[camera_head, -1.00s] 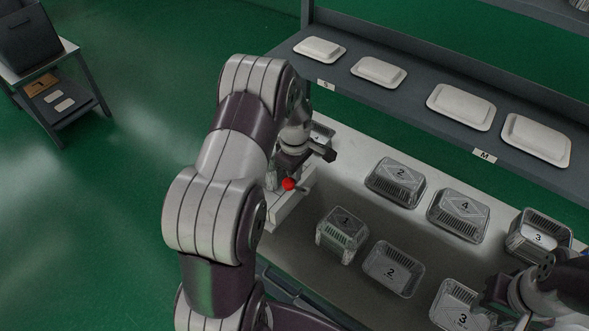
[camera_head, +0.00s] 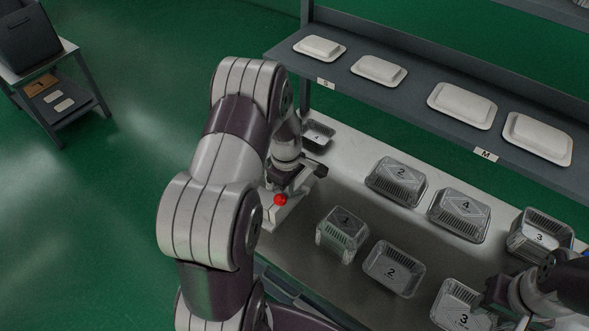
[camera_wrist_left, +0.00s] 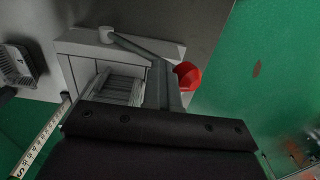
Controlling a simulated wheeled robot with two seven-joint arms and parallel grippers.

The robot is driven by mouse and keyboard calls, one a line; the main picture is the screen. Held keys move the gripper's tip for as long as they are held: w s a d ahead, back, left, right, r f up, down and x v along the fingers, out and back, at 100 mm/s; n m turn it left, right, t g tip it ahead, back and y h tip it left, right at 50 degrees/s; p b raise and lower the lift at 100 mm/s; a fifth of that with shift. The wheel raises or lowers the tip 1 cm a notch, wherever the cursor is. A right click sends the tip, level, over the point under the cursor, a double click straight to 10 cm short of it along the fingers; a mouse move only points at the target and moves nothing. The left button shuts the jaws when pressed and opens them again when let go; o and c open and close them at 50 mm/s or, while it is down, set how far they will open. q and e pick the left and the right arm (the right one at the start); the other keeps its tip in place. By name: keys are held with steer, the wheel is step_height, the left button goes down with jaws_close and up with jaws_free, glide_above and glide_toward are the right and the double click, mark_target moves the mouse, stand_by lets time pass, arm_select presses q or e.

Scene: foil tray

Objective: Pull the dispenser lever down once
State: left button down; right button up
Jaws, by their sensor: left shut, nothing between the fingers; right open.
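The dispenser (camera_head: 288,211) is a pale box at the left end of the table, partly hidden by my left arm. Its lever ends in a red knob (camera_head: 280,200). In the left wrist view the grey lever (camera_wrist_left: 145,49) runs across the dispenser (camera_wrist_left: 85,48) to the red knob (camera_wrist_left: 187,76). My left gripper (camera_head: 279,190) is shut and empty, right at the knob end of the lever; I cannot tell whether it touches. My right gripper (camera_head: 492,296) is open at the lower right, near a foil tray marked 3 (camera_head: 461,308).
A small tray (camera_head: 318,134) sits behind the dispenser. A grey shelf (camera_head: 410,98) with white lids runs along the back.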

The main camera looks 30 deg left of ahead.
arm_select(q)
steer(key=shift+s+f, duration=0.2)
steer(key=shift+s+f+b, duration=0.4)
steer(key=shift+s+f, duration=0.25)
steer(key=shift+f, duration=0.25)
steer(key=w+r+p, duration=0.3)
steer(key=w+r, duration=0.4)
steer(key=w, duration=0.4)
steer(key=shift+d, duration=0.35)
step_height(320, 180, up, 9)
steer(key=p, duration=0.7)
steer(key=shift+f, duration=0.1)
